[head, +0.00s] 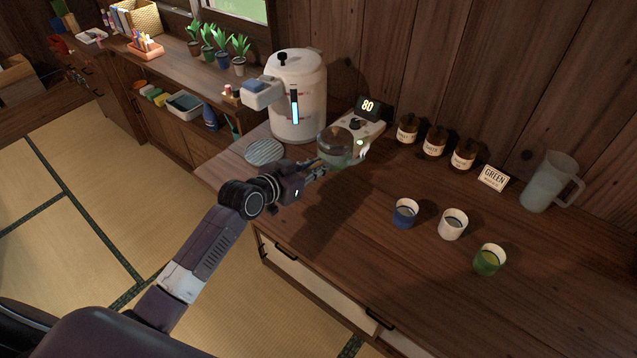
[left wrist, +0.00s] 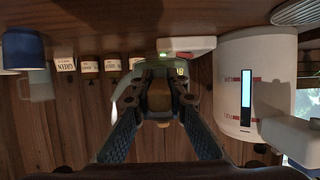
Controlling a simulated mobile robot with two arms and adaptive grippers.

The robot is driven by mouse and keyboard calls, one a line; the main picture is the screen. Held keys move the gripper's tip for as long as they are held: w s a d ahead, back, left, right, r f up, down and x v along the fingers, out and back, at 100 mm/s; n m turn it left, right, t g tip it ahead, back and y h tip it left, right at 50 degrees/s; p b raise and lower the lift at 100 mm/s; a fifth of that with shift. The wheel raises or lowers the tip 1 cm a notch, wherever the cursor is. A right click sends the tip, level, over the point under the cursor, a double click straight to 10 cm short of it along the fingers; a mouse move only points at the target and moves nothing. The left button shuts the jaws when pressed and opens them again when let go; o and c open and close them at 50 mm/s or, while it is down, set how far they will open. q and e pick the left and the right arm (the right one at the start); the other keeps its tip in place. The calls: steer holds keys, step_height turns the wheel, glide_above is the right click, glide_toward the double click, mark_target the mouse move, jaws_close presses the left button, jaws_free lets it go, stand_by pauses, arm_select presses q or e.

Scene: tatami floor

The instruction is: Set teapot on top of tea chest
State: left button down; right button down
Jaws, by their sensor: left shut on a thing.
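The teapot (head: 334,146) is a clear, greenish glass pot at the left rear of the dark wooden counter (head: 330,230). My left gripper (head: 316,174) reaches it from the front left and is shut on it. In the left wrist view, the gripper (left wrist: 160,92) closes around a brown part of the teapot, with the greenish body (left wrist: 146,82) behind. The pot overlaps the front of a white heater (head: 364,128) reading 80; I cannot tell whether it rests on it. No separate tea chest is clearly identifiable. My right gripper is not in view.
A white water boiler (head: 297,95) and round grate (head: 264,152) stand left of the teapot. Brown jars (head: 435,140), a GREEN sign (head: 493,178) and a pitcher (head: 550,183) line the back. Blue (head: 404,214), white (head: 453,225) and green (head: 489,260) cups stand at right.

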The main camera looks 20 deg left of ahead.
mark_target(318, 193)
arm_select(q)
step_height(318, 193, down, 2)
steer(key=shift+f, duration=0.2)
steer(key=shift+w+f+b, duration=0.1)
steer(key=shift+f+b, duration=0.2)
steer(key=shift+f, duration=1.65)
steer(key=shift+f, duration=0.1)
steer(key=c, duration=1.9)
jaws_free()
